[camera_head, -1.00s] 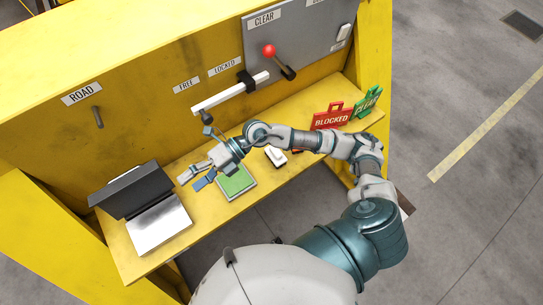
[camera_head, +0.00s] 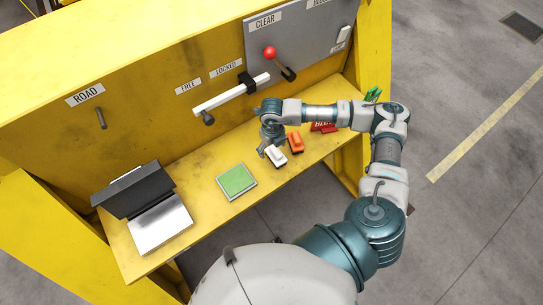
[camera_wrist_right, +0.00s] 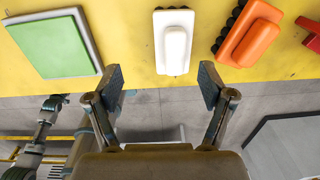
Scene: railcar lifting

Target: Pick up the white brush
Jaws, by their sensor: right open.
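The white brush (camera_head: 277,156) lies on the yellow shelf, just left of an orange brush (camera_head: 296,142). In the right wrist view the white brush (camera_wrist_right: 174,43) lies ahead of my fingertips, with its handle facing up. My right gripper (camera_wrist_right: 160,84) is open and empty, its two fingers apart, and the brush is beyond them, not between them. In the head view my right gripper (camera_head: 267,147) is above and beside the brush, partly hidden by its own wrist. My left gripper is not visible in the head view.
A green pad (camera_head: 237,181) lies left of the brushes, with an open laptop-like device (camera_head: 160,222) farther left. The red sign (camera_head: 325,127) and green sign (camera_head: 372,95) are partly behind my arm. The yellow back wall has a white bar (camera_head: 230,96) and red-knobbed lever (camera_head: 270,53).

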